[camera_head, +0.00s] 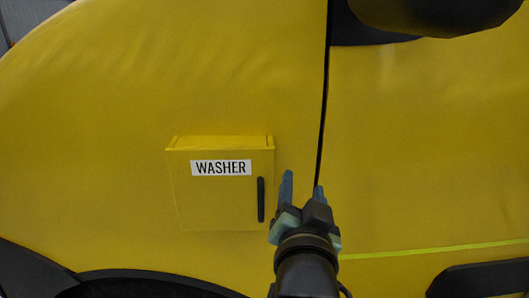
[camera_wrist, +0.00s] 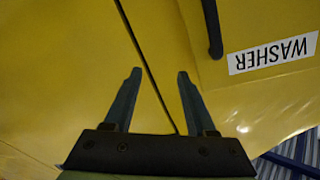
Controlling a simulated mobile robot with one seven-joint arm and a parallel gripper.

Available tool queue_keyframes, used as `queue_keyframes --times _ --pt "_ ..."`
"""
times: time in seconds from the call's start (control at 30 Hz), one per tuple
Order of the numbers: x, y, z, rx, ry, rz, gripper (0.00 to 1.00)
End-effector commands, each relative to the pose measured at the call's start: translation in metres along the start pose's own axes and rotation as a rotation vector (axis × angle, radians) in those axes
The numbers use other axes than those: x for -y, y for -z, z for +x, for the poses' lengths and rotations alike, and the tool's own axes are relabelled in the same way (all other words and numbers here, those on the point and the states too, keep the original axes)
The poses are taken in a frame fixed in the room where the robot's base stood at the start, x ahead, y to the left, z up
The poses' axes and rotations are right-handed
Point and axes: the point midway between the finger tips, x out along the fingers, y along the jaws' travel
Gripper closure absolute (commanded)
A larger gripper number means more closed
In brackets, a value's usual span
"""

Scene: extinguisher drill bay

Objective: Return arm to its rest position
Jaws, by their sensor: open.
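My gripper (camera_head: 303,188) is at the lower middle of the head view, on the near side of the yellow vehicle side and to the right of the washer box. Its two blue-grey fingers stand apart with nothing between them. The gripper also shows in the wrist view (camera_wrist: 160,74), open and empty, with yellow surface and a dark seam beyond. My dark arm runs down from it to the bottom edge of the head view. How far the fingertips are from the surface I cannot tell.
A yellow box labelled WASHER (camera_head: 215,205) is mounted on the vehicle panel (camera_head: 420,140), its door looking shut. Its black handle (camera_head: 261,199) is just left of my gripper. A dark rounded part (camera_head: 435,12) juts in at the top right. Blue bars (camera_wrist: 298,150) show in the wrist view.

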Motion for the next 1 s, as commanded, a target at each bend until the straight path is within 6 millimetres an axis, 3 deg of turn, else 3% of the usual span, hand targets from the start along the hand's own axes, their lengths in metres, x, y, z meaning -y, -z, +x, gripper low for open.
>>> queue_keyframes --times 0.03,0.17,0.27,0.43,0.47,0.5,0.8,1.0 --pt "0.024 0.031 -0.009 -0.084 0.054 -0.044 0.44" --pt "0.074 0.101 -0.044 -0.298 0.163 -0.161 0.44" --pt "0.110 0.151 -0.083 -0.480 0.231 -0.246 0.44" --pt "0.160 0.228 -0.175 -0.827 0.307 -0.375 0.44" --pt "0.168 0.243 -0.186 -0.863 0.309 -0.389 0.44" --pt "0.176 0.262 -0.180 -0.839 0.303 -0.387 0.44" --pt "0.217 0.345 -0.182 -0.829 0.303 -0.384 0.44" --pt "0.237 0.385 -0.184 -0.827 0.303 -0.384 0.44"
